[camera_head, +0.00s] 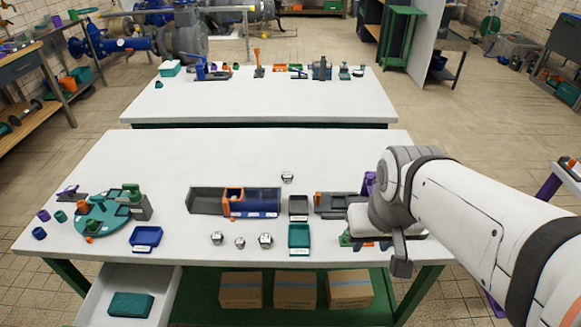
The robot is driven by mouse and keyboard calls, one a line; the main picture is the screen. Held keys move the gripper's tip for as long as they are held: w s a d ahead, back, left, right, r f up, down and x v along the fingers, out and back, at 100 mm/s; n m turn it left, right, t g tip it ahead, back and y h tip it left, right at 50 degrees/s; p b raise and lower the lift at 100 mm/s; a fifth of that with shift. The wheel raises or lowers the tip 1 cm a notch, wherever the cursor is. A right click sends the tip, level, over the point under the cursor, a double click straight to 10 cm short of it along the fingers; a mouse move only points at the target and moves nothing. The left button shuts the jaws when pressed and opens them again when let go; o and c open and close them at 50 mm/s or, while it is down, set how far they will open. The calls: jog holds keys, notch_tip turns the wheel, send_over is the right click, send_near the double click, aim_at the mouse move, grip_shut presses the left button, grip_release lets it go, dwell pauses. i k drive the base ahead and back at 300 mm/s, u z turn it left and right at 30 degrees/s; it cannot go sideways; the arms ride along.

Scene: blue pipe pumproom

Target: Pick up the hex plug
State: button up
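Several small silvery pieces with dark sides are on the white near table (170,160). One piece (287,177) stands alone behind the blue-and-grey fixture. A left piece (217,238), a middle piece (240,243) and a right piece (265,240) stand in a row in front of the fixture. They are too small to tell which is a hex plug. My gripper (400,257) hangs at the table's front right, to the right of these pieces. One dark finger shows; the rest is hidden by my arm, so its opening and contents cannot be seen.
A blue-and-grey fixture (253,202) stands mid-table, with a grey bin (298,206) and a teal bin (299,236) to its right. A blue tray (146,236) and a teal round stand (98,218) are at left. The table's back left is clear.

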aim_at(266, 241)
jog(key=z, duration=2.5)
jog(key=k, duration=2.45)
jog(key=u, duration=1.2)
jog(key=i, duration=1)
jog(key=u, duration=0.05)
